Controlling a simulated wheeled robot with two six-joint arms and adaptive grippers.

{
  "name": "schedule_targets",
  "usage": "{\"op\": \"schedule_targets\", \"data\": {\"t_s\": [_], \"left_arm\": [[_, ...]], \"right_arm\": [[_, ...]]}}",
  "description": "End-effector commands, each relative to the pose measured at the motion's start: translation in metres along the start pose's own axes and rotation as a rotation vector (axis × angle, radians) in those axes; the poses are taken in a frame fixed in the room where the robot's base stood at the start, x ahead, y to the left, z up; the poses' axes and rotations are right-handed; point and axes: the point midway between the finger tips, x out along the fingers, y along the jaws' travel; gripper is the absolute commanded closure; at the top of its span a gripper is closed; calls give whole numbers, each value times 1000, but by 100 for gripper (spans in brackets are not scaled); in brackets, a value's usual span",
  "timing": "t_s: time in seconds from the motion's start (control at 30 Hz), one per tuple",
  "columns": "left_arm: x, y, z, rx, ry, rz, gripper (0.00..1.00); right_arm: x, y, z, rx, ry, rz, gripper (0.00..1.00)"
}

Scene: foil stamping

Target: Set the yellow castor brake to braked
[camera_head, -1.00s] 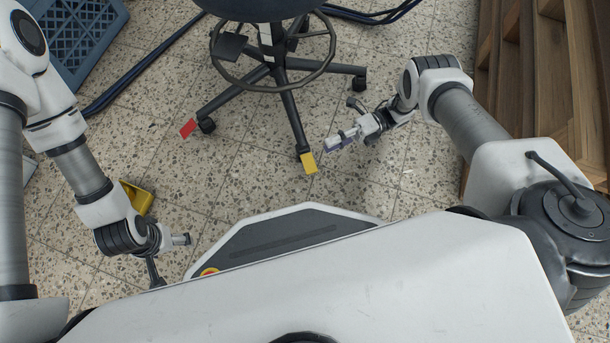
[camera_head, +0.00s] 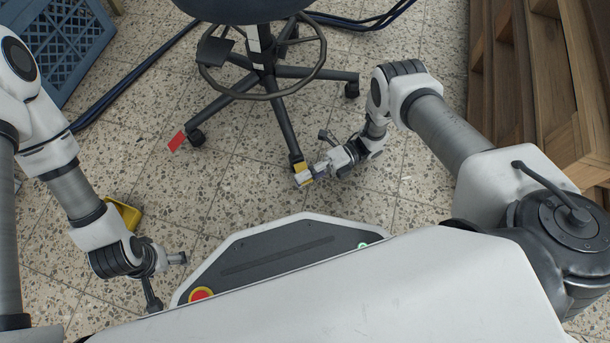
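The yellow castor brake (camera_head: 299,167) is a small yellow tab at the end of the stool leg nearest me. My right gripper (camera_head: 306,177) reaches in from the right and its fingertips are at the yellow tab, overlapping it in view. They hide part of the tab, and I cannot tell whether they touch it or whether the fingers are open or shut. The stool (camera_head: 283,118) stands on its castors at the top middle. My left gripper (camera_head: 178,259) hangs at the lower left, away from the stool; its finger opening is not clear.
A red castor tab (camera_head: 177,141) is on the stool's left leg. A yellow object (camera_head: 127,215) lies on the floor near my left arm. A blue crate (camera_head: 68,45) is at the top left, dark cables (camera_head: 135,75) run beside it, and wooden pallets (camera_head: 545,85) stand at the right.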

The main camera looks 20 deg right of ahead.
Motion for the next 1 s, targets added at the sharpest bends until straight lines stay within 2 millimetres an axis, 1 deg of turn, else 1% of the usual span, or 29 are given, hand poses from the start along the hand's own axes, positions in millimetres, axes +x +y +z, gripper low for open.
{"op": "schedule_targets", "data": {"t_s": [0.27, 0.37, 0.5, 0.63, 0.73, 0.93, 0.97, 1.0], "left_arm": [[-1, 0, 0, 0, -1, 0, 20], [-8, 0, 1, -1, -4, 0, 20], [-20, 0, 5, -6, -14, 2, 20], [-24, 0, 6, -10, -20, 2, 20], [-24, 0, 7, -11, -21, 3, 20], [-23, 0, 7, -11, -21, 3, 20], [-23, 0, 7, -11, -21, 2, 20], [-23, 0, 7, -11, -21, 3, 20]], "right_arm": [[0, 0, 0, -7, 0, -1, 100], [0, -1, 0, -77, 0, -13, 100], [0, -10, 1, -280, -1, -46, 100], [-1, -18, 3, -429, -1, -70, 100], [-1, -21, 4, -464, 0, -74, 100], [-1, -21, 4, -463, 0, -75, 100], [-1, -21, 4, -463, -1, -75, 91], [-1, -21, 4, -463, 0, -74, 77]]}}
